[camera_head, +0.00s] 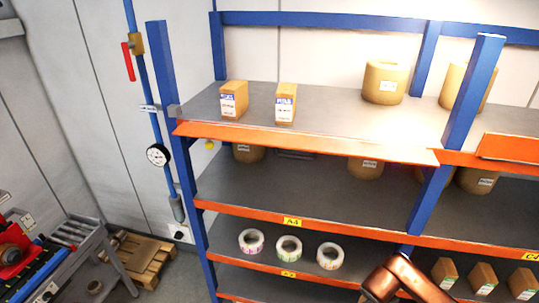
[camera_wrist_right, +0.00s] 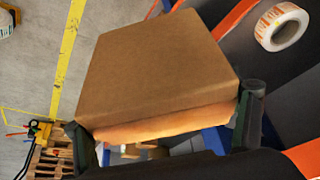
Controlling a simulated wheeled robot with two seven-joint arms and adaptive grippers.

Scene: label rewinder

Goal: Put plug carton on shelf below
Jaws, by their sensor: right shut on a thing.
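A plain brown carton (camera_wrist_right: 160,70) fills the middle of the right wrist view, slightly tilted in the picture. My right gripper (camera_wrist_right: 168,124) is shut on it, with one dark finger at each side. No label shows on its visible faces. In the head view only a copper-coloured part of my right arm shows at the bottom; the gripper and held carton are out of that picture. The blue-and-orange rack has a top shelf (camera_head: 320,105), a middle shelf (camera_head: 300,187) and a lower shelf (camera_head: 228,235) with label rolls. My left gripper is in neither view.
Two labelled cartons (camera_head: 234,100) (camera_head: 286,103) and drums (camera_head: 385,82) stand on the top shelf. More drums (camera_head: 366,167) sit on the middle one. Three label rolls (camera_head: 289,248) stand lower; one roll (camera_wrist_right: 282,26) shows near the held carton. Several small cartons (camera_head: 483,278) stand lower right.

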